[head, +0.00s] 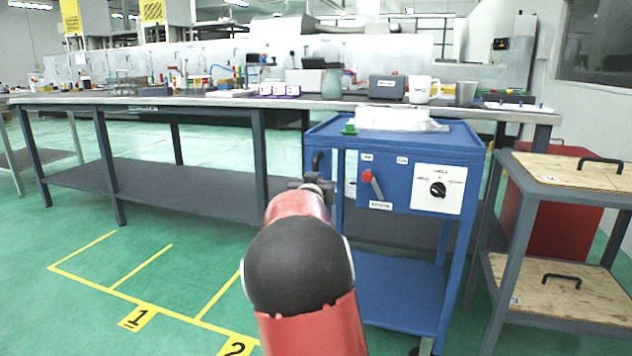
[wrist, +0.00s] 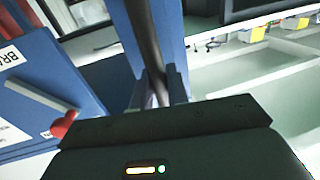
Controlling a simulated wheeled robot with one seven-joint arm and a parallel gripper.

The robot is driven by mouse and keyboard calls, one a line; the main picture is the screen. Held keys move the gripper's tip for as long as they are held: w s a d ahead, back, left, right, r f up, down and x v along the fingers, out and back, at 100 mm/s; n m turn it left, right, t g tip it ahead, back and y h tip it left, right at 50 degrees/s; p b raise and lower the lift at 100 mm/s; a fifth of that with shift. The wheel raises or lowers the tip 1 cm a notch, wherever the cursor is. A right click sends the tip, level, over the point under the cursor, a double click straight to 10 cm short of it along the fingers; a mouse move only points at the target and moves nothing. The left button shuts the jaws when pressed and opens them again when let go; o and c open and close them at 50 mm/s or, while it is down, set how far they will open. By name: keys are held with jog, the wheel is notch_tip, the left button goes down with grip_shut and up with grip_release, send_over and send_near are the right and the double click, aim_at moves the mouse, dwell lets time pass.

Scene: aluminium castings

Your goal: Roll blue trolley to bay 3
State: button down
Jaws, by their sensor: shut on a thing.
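The blue trolley (head: 400,285) stands in front of the long workbench, right of my arm. A white casting (head: 395,117) sits on its top. Its front panel has a red-handled lever (head: 372,186) and a black dial (head: 438,189). My gripper (head: 318,186) is shut on the trolley's dark handle (head: 317,160) at its left side. In the wrist view the handle (wrist: 143,38) runs down between my fingers (wrist: 158,92). Yellow bay lines mark the floor, with labels 1 (head: 138,317) and 2 (head: 237,346). No label 3 shows; my arm and the trolley cover part of the floor.
The long workbench (head: 190,105) with a lower shelf spans the back. A grey-framed cart (head: 520,245) with wooden boards stands close on the trolley's right, with a red cabinet (head: 565,225) behind. The green floor at left is clear.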

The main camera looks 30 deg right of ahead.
jog(key=c, duration=1.4)
grip_release()
jog(key=shift+c, duration=0.2)
jog(key=v, duration=0.7)
jog(key=shift+s+a+p, duration=0.25)
jog(key=shift+s+p, duration=0.05)
jog(key=shift+p, duration=0.1)
